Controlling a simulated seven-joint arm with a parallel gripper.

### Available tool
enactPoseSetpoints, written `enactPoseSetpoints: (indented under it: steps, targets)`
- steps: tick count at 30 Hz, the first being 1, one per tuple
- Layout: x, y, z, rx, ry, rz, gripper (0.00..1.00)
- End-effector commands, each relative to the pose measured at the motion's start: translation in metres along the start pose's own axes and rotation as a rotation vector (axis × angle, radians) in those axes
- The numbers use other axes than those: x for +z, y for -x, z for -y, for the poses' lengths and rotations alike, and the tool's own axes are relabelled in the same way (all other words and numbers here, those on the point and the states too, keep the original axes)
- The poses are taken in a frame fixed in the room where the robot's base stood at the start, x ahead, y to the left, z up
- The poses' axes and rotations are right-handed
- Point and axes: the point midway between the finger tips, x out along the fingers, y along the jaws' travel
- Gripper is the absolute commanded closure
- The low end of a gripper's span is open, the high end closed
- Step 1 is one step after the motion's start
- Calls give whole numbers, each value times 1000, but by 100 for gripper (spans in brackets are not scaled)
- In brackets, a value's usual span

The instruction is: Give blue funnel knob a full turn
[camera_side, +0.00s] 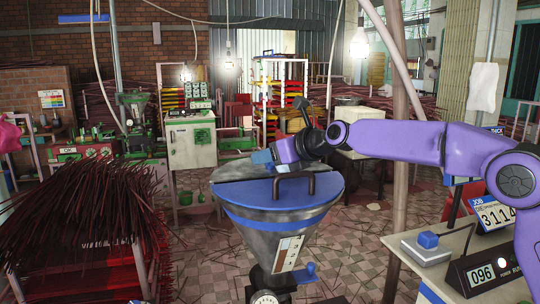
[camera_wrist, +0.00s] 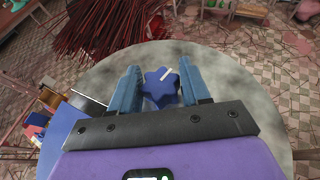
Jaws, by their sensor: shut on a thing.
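The funnel (camera_side: 262,234) is a wide grey metal cone with a blue band, and its round top shows grey at the back and blue at the front. The blue knob (camera_wrist: 158,88) is star-shaped with a white pointer mark that slants up to the right. It sits over the grey top in the wrist view. My gripper (camera_wrist: 160,80) has its two blue fingers on either side of the knob and is shut on it. In the side view my gripper (camera_side: 262,157) is low over the back of the funnel top, and the knob cannot be made out there.
A dark handle (camera_side: 296,175) stands up from the blue part of the funnel top. A heap of dark red incense sticks (camera_side: 85,205) lies at left. At right, a table holds a blue button box (camera_side: 427,246) and a 096 display (camera_side: 482,274).

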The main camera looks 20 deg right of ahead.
Motion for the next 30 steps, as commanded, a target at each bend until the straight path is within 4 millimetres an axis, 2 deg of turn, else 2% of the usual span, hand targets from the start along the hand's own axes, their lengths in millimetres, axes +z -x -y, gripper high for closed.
enactPoseSetpoints:
  steps: [2,3,4,5,17,23,30]
  targets:
    - [-1,0,1,0,-1,-4,84]
    - [-1,0,1,0,-1,-4,47]
    - [-1,0,1,0,-1,-4,37]
    - [-1,0,1,0,-1,-3,33]
    - [0,6,0,1,-1,-1,33]
    - [1,29,0,0,-2,0,33]
    - [1,68,1,-1,0,2,33]
